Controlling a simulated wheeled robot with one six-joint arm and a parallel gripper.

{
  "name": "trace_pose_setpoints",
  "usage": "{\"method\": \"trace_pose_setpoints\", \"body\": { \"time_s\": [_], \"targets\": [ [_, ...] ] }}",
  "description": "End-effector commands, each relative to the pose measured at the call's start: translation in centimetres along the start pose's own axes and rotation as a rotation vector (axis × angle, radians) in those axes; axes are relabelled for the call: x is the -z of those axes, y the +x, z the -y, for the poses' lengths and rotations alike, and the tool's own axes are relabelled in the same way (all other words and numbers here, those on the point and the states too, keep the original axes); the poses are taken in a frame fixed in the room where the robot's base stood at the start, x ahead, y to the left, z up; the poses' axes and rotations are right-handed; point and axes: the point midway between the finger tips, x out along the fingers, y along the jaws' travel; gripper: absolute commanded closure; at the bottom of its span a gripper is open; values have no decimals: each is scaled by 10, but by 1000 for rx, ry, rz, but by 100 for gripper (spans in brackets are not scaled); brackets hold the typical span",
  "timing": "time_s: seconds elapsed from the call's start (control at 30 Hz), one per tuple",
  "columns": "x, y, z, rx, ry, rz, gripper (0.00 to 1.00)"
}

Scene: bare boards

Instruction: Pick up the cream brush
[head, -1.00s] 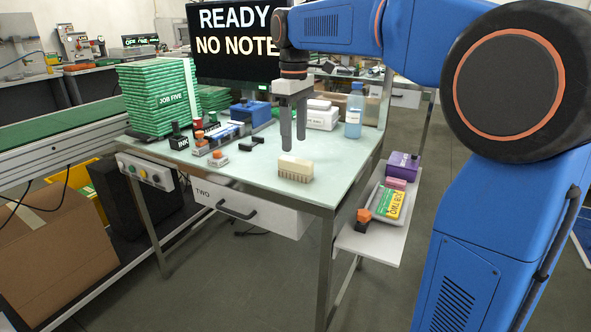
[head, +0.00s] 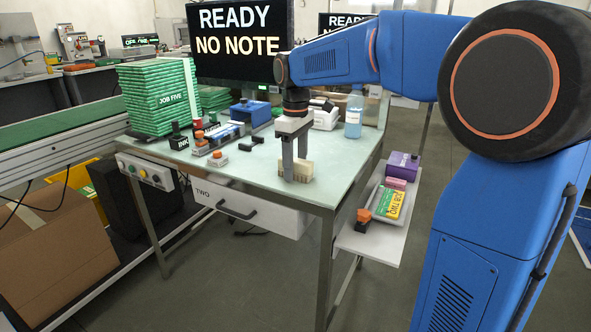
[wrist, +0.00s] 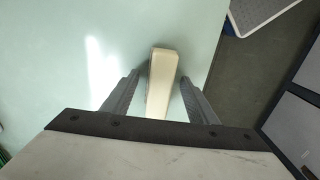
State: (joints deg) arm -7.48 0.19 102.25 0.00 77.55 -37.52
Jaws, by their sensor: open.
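The cream brush (head: 305,171) stands on the pale green tabletop (head: 255,168) near its front edge, partly hidden behind my gripper in the head view. My gripper (head: 294,168) points down at the brush, its fingertips low by the tabletop. In the wrist view the brush (wrist: 162,80) lies lengthwise between the two fingers. The gripper (wrist: 160,90) is open, with a gap visible between the brush and at least the left finger. The brush's near end is hidden by the gripper body.
A blue box (head: 250,113), a blue bottle (head: 354,112) and green JOB FIVE stacks (head: 155,100) stand farther back. A side shelf (head: 372,238) holds a tray and a purple box (head: 403,163).

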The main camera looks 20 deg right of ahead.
Motion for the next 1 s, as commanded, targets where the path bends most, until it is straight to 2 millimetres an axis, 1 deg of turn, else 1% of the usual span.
{"method": "trace_pose_setpoints", "body": {
  "time_s": [0.1,0.17,0.2,0.3,0.57,0.67,0.77,1.0],
  "targets": [
    [0,0,0,0,0,0,47],
    [0,0,0,0,0,0,61],
    [0,0,0,0,0,0,71],
    [0,0,0,0,0,0,92],
    [0,-1,0,0,0,0,92],
    [0,-7,0,-1,0,-1,92],
    [1,-19,0,-2,0,-2,92],
    [1,-64,-1,-2,0,-3,92]
  ]
}}
